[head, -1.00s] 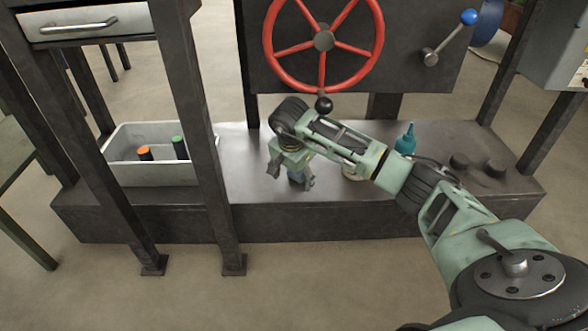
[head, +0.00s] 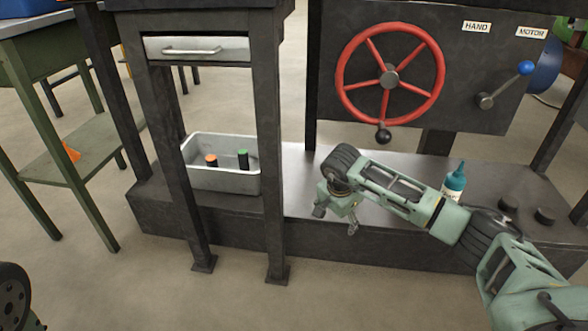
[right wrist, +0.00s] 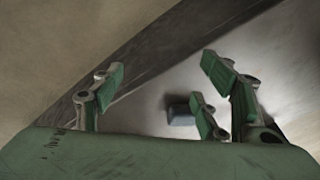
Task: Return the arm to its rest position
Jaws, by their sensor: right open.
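My right gripper (head: 336,218) is open and empty. A small dark block (right wrist: 180,110) shows blurred on the plate beyond the fingers. My right arm comes in from the lower right, across the plate. My left gripper is out of view.
A grey bin (head: 225,180) holds an orange-topped and a green-topped cylinder. A teal bottle (head: 454,182) stands behind my right arm. Dark posts (head: 270,150) carry a drawer (head: 197,48) above the bin. A blue-knobbed lever (head: 505,85) is at right. Floor in front is clear.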

